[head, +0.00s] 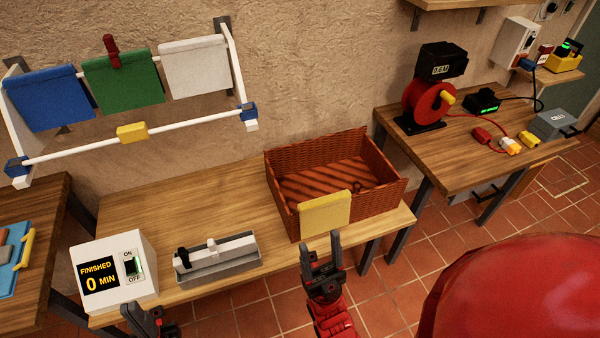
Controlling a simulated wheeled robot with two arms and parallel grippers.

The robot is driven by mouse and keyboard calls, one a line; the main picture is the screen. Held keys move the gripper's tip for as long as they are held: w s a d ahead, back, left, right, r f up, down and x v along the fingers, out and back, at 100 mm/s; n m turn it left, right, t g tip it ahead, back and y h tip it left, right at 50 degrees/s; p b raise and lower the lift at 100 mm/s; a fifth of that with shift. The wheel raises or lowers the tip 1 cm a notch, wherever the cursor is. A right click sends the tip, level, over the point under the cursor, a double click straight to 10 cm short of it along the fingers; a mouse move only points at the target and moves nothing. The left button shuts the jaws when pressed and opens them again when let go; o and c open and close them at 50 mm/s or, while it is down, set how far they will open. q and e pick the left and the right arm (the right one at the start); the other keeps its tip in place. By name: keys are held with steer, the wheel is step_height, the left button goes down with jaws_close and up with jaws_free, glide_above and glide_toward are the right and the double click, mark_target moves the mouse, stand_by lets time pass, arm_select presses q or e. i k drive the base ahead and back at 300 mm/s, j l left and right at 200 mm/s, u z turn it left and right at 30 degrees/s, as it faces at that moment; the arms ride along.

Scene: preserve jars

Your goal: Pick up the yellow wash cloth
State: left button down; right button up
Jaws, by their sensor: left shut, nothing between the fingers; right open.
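The yellow wash cloth (325,215) hangs over the front rim of the brown wicker basket (285,195), its front face hanging down outside. My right gripper (321,248) is open and points up just below and in front of the cloth. Its fingers look apart from the cloth, though the exact gap is hard to tell. My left gripper (146,315) is at the bottom left, shut and empty, in front of the white timer box.
The white timer box (115,270) reads FINISHED, 0 MIN. A grey tray (218,266) with a white device lies beside it. Blue, green and white cloths (122,80) hang on a wall rack. A second table (455,165) at right holds a red reel and connectors.

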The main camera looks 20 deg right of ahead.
mark_target(318, 216)
steer(key=i+l+z, duration=0.1)
steer(key=l+z, duration=0.25)
steer(key=i+l+z, duration=0.1)
steer(key=z, duration=0.2)
